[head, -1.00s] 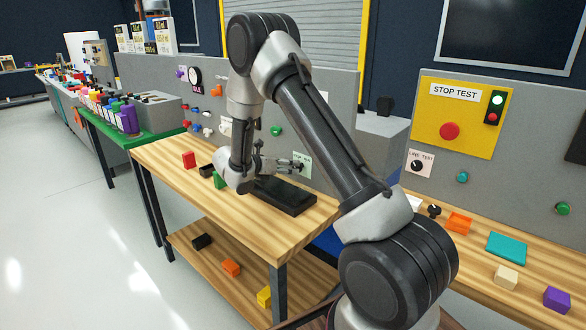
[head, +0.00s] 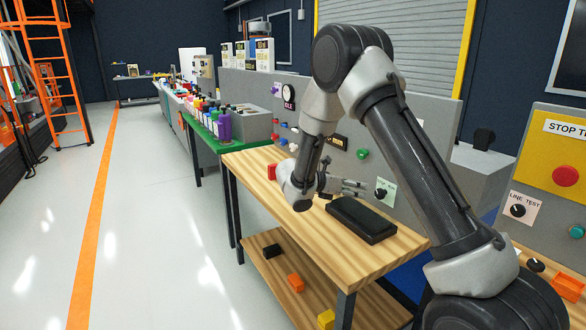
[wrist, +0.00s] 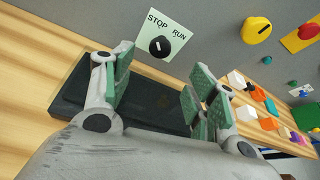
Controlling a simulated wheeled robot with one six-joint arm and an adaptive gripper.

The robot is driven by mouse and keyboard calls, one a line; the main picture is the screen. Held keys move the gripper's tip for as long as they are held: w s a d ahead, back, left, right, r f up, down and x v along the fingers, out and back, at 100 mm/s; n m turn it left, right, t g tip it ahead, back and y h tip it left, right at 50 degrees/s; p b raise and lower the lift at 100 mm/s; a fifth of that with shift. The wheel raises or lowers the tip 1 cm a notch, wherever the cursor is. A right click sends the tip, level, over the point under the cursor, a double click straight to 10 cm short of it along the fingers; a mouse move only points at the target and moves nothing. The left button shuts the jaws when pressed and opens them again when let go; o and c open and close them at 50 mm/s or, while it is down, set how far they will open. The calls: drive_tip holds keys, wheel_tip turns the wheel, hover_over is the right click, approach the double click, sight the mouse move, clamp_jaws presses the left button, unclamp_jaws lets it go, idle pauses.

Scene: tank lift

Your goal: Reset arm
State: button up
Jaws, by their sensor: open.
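My arm is bent over the wooden table (head: 385,262) in the head view. My gripper (head: 352,188) points right, toward the grey panel, just above the table. In the wrist view my gripper (wrist: 160,95) has its two green-padded fingers well apart, with nothing between them. A flat black block (head: 362,220) lies on the table beside and below the gripper. The same black block (wrist: 70,100) shows behind the fingers in the wrist view. A black knob on a STOP RUN plate (head: 382,192) sits on the panel beyond the fingertips; the knob also shows in the wrist view (wrist: 160,47).
A red block (head: 272,172) stands at the table's left end. A green-topped bench (head: 205,133) with bottles stands further back. The panel (head: 420,130) bounds the far side. The floor at left is clear.

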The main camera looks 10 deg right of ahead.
drive_tip(key=shift+s+f+m, duration=0.2)
drive_tip(key=shift+f+m, duration=0.05)
drive_tip(key=shift+m, duration=0.25)
drive_tip(key=s+f+m+g, duration=0.1)
drive_tip(key=s+d+f+m, duration=0.1)
drive_tip(key=s, duration=0.1)
drive_tip(key=s+m+g+y, duration=0.1)
drive_tip(key=s, duration=0.1)
drive_tip(key=shift+s+d+f+g, duration=0.2)
drive_tip(key=shift+f+g, duration=0.1)
drive_tip(key=shift+f, duration=0.1)
drive_tip(key=s+r+m+t+y, duration=0.1)
drive_tip(key=s+r+m+y, duration=0.3)
drive_tip(key=s, duration=0.6)
drive_tip(key=s+r+m+t+y, duration=0.1)
drive_tip(key=s+r+m+y, duration=0.3)
drive_tip(key=s+r+m, duration=0.5)
drive_tip(key=s+r+m+t+y, duration=0.1)
drive_tip(key=s+r+m+y, duration=0.3)
drive_tip(key=s, duration=0.9)
wheel_tip(320, 180, up, 5)
drive_tip(key=m, duration=0.2)
drive_tip(key=shift+a+m+t, duration=0.2)
drive_tip(key=shift+m+t, duration=0.2)
drive_tip(key=shift+f, duration=0.1)
